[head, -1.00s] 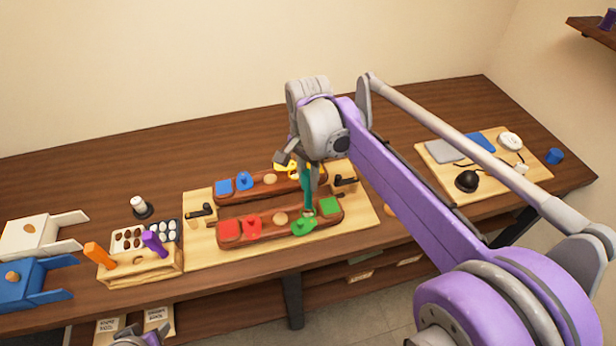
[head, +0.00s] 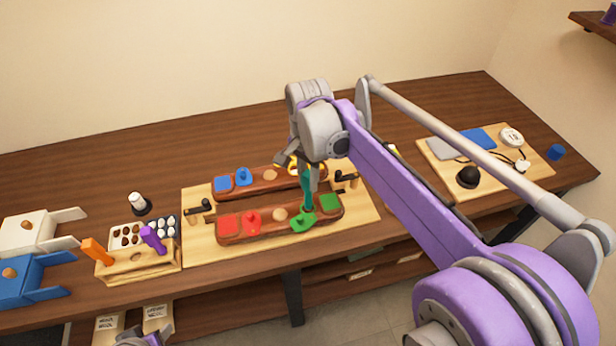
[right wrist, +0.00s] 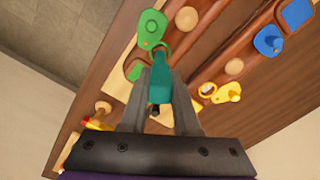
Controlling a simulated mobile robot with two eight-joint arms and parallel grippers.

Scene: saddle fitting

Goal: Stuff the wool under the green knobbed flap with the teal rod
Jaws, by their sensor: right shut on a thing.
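My right gripper (head: 309,168) is shut on the teal rod (head: 306,190), which points down at the front brown bar. In the right wrist view the rod (right wrist: 160,82) sits between the fingers, its tip at the near edge of the green knobbed flap (right wrist: 152,28). In the head view this flap (head: 303,221) looks tilted up beside the rod's lower end. Whether wool lies under it is hidden. A grey part of my left arm shows at the bottom edge; its jaws cannot be made out.
The wooden board (head: 200,240) carries two brown bars and black clamp handles (head: 199,209). Left stand a holder with orange (head: 95,251) and purple (head: 153,240) handles and trays of dark and white tufts (head: 127,236). A second board (head: 437,174) lies right.

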